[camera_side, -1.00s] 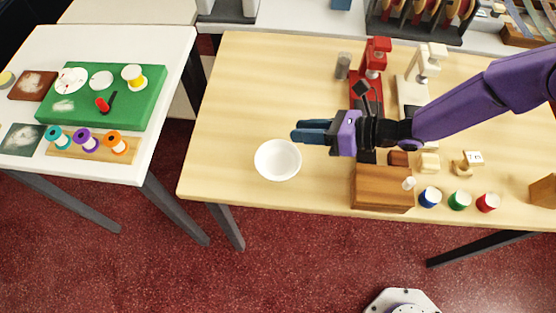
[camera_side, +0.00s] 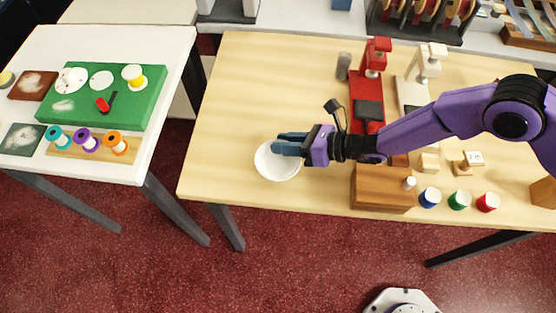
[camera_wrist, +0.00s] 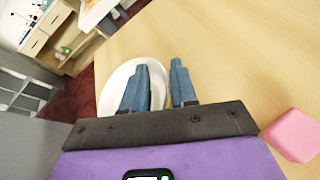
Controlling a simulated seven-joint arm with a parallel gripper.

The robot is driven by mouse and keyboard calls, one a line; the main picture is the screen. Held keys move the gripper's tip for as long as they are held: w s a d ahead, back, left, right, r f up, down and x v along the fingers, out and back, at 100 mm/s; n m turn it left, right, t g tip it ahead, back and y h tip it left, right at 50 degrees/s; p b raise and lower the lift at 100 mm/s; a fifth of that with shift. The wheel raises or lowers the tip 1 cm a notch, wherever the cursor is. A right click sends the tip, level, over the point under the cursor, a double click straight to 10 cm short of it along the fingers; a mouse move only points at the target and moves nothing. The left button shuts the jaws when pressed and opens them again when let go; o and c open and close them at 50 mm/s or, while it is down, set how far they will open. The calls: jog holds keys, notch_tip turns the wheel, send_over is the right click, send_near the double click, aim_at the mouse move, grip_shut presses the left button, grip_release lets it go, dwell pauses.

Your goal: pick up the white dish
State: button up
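The white dish (camera_side: 277,165) is a round shallow bowl near the front left part of the wooden table. My gripper (camera_side: 280,143) reaches in from the right, its blue fingers over the dish's far right rim. In the wrist view, my gripper (camera_wrist: 160,66) is open with a gap between its fingers. The left finger is over the inside of the dish (camera_wrist: 112,92) and the right finger is outside its right edge. The rim shows in the gap. I cannot tell whether either finger touches the dish.
A wooden block (camera_side: 380,190) stands right of the dish, near my forearm. Red (camera_side: 377,60) and cream (camera_side: 430,60) presses stand behind. A pink block (camera_wrist: 294,135) is at the right in the wrist view. The table left of the dish is clear.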

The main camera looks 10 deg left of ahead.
jog(key=shift+a+f, duration=0.1)
jog(key=shift+a, duration=0.05)
jog(key=shift+c, duration=0.2)
grip_shut()
